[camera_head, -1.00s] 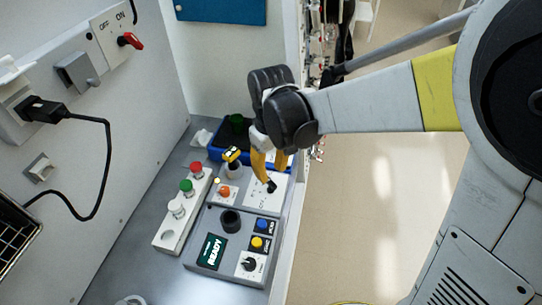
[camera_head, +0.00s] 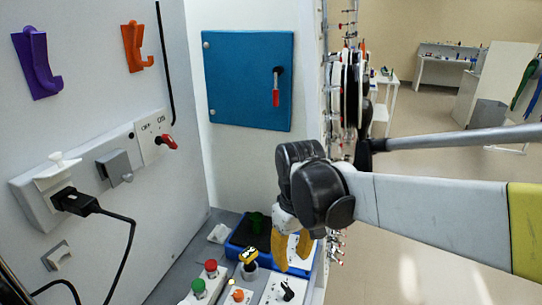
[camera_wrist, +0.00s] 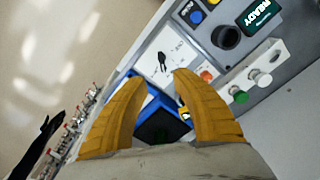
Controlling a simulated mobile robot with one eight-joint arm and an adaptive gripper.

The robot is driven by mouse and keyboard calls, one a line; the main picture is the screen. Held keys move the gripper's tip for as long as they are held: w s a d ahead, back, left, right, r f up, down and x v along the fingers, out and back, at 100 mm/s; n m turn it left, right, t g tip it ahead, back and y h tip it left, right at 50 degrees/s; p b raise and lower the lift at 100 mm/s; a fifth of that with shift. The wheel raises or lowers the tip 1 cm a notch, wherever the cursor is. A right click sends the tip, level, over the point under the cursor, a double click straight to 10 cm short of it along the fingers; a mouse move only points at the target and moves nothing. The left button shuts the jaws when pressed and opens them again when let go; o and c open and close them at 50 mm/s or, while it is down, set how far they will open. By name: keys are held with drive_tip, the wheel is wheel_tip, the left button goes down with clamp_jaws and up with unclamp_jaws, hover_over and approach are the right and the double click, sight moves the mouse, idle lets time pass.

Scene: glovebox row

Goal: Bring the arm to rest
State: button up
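My gripper (camera_head: 290,252) has yellow fingers and hangs over the grey bench. In the wrist view its two fingertips (camera_wrist: 157,76) stand apart with nothing between them. My arm reaches in from the right. Under the fingers is a white plate with a small black switch (camera_head: 288,291), which also shows in the wrist view (camera_wrist: 162,62). A blue tray (camera_head: 236,262) with a dark inside lies just behind the fingers.
A button strip with red (camera_head: 211,265) and green (camera_head: 199,287) buttons lies left of the gripper. A blue cabinet door (camera_head: 240,80) with a red-tipped handle is on the back wall. A black plug (camera_head: 75,202) sits in the left wall. Open floor lies right.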

drive_tip(key=s+d+m+t+b, duration=0.3)
drive_tip(key=s+d+m+t, duration=0.35)
drive_tip(key=s+d, duration=0.55)
drive_tip(key=n+g+p, duration=0.2)
drive_tip(key=n+g, duration=0.5)
hover_over(288, 288)
wheel_tip(288, 288, down, 2)
wheel_tip(288, 288, down, 10)
drive_tip(key=b, duration=0.4)
drive_tip(key=shift+w+f, duration=0.1)
drive_tip(key=shift+f, duration=0.05)
clamp_jaws()
